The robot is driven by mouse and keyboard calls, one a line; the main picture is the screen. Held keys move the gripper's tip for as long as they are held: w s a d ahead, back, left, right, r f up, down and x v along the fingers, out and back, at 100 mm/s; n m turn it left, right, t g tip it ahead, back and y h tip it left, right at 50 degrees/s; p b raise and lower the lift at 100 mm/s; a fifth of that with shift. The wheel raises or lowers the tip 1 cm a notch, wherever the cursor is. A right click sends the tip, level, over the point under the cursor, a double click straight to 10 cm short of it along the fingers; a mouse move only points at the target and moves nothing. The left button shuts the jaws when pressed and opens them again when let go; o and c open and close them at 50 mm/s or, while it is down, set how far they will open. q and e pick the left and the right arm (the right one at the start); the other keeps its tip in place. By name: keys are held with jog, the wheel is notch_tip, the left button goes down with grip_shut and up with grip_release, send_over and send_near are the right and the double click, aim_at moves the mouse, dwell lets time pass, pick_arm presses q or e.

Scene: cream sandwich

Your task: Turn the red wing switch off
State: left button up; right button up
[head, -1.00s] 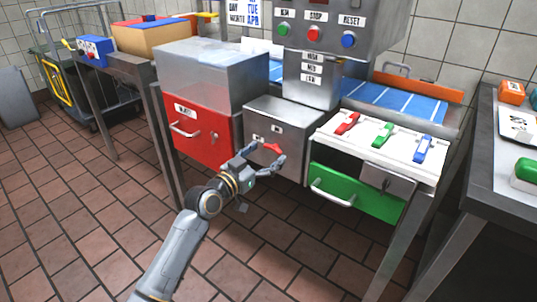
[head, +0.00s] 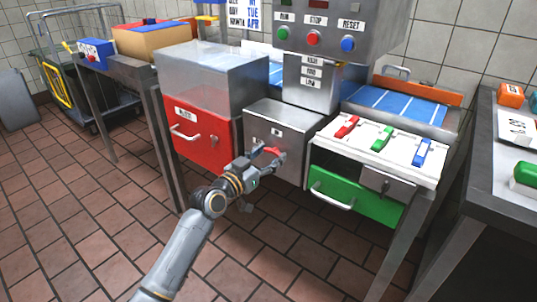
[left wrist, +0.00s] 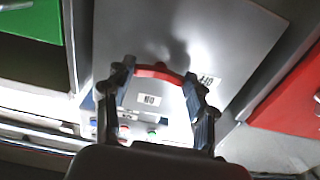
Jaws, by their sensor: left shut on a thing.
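The red wing switch (head: 271,150) is on the front of a grey metal box (head: 285,117). In the left wrist view the red wing switch (left wrist: 160,72) spans between the two finger tips. My left gripper (head: 269,157) is at the box front, shut on the switch, with one finger at each end of it. In the wrist view my left gripper (left wrist: 157,85) has an ON label (left wrist: 150,99) between its fingers. A second label (left wrist: 207,80), partly covered, is by the right finger. My right gripper is not in view.
A red drawer (head: 203,135) with a handle is left of the box. A green drawer (head: 350,195) is at its right, below a white panel (head: 408,150) with red, green and blue levers. A control panel (head: 345,25) stands above. The tiled floor in front is open.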

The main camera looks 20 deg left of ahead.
pick_arm(q)
jog(key=o, duration=1.2)
jog(key=shift+c, duration=0.2)
jog(key=shift+s+a, duration=0.2)
jog(key=shift+s, duration=0.3)
jog(key=v, duration=1.1)
